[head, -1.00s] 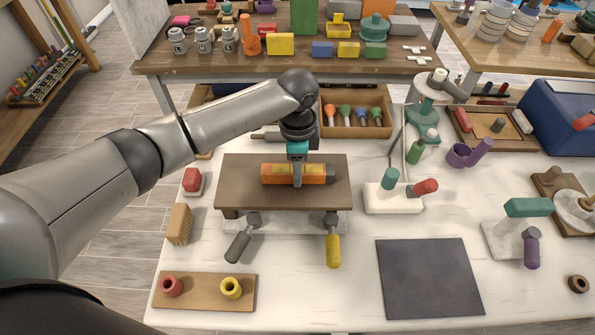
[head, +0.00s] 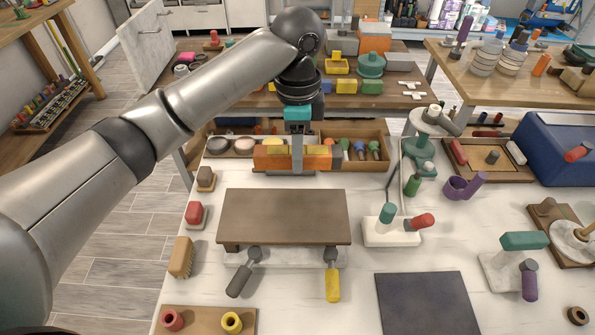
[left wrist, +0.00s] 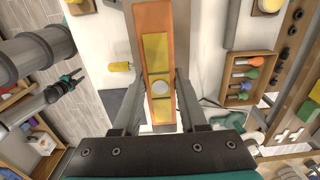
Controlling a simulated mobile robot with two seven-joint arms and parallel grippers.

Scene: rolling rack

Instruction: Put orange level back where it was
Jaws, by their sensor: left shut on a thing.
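The orange level (head: 318,157) is an orange bar with yellow panels. My left gripper (head: 297,165) is shut on it around its middle and holds it level, crosswise in the head view, above the bench behind the brown raised board (head: 284,217). In the left wrist view the level (left wrist: 157,60) runs lengthwise between the fingers of my left gripper (left wrist: 158,90), with a round pale spot on its face. The top of the brown board is bare. My right gripper is not in view.
A wooden tray (head: 378,133) with colourful-handled tools lies behind the level. A white block with green and red handles (head: 391,238) stands right of the board, and a dark mat (head: 428,305) lies in front. A red-topped block (head: 194,213) and a brush (head: 181,257) stand left.

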